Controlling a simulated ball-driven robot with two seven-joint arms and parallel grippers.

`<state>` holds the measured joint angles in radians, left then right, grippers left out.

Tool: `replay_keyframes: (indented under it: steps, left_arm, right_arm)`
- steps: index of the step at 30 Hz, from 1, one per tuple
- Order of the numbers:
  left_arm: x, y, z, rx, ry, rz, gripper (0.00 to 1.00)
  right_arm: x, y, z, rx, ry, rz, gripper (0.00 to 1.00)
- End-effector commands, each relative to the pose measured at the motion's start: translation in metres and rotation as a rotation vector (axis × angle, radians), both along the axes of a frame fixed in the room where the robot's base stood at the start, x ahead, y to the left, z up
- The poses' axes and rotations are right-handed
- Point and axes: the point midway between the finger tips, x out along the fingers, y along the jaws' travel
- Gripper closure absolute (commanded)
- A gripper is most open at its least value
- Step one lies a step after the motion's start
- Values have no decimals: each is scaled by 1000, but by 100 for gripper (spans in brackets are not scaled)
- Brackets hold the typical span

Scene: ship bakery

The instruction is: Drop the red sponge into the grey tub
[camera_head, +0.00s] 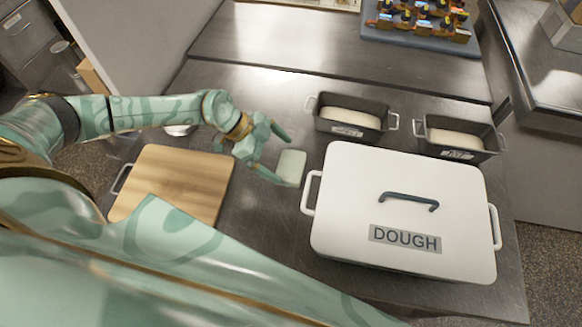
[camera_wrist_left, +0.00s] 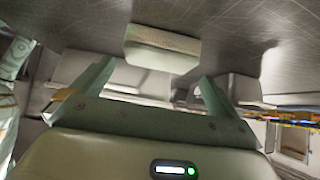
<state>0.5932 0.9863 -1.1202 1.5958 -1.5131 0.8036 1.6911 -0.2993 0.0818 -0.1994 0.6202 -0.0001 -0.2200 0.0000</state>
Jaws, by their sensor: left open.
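A small pale, greenish-white block (camera_head: 293,166) like a sponge lies on the steel counter, left of the white box. It also shows in the left wrist view (camera_wrist_left: 162,45), ahead of the fingertips. My left gripper (camera_head: 284,161) is open, with its two fingers spread close by the block's left side. In the left wrist view the open fingers (camera_wrist_left: 156,78) are apart with nothing held between them. I see no red sponge and no plainly grey tub in these frames. My right gripper is not in view.
A white lidded box (camera_head: 345,215) labelled DOUGH stands right of the block. Two dark loaf pans (camera_head: 322,123) (camera_head: 432,148) with pale dough stand behind it. A wooden board (camera_head: 175,185) lies at the left. A blue tray (camera_head: 420,38) of several small items is at the back.

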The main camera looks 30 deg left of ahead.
Motion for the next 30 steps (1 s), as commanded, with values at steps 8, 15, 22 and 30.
replay_keyframes:
  steps: [8, 15, 22, 30]
  left_arm:
    - [6, -29, -32, -1, 1, 0, 0]
    - [8, -35, -36, 0, -1, 1, 0]
    - [7, -35, -36, 0, 0, 0, 35]
    - [7, -34, -36, 0, 0, 0, 39]
  right_arm:
    - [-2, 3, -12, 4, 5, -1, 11]
    - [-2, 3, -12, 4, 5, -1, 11]
    - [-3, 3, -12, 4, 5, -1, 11]
    - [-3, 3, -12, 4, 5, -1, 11]
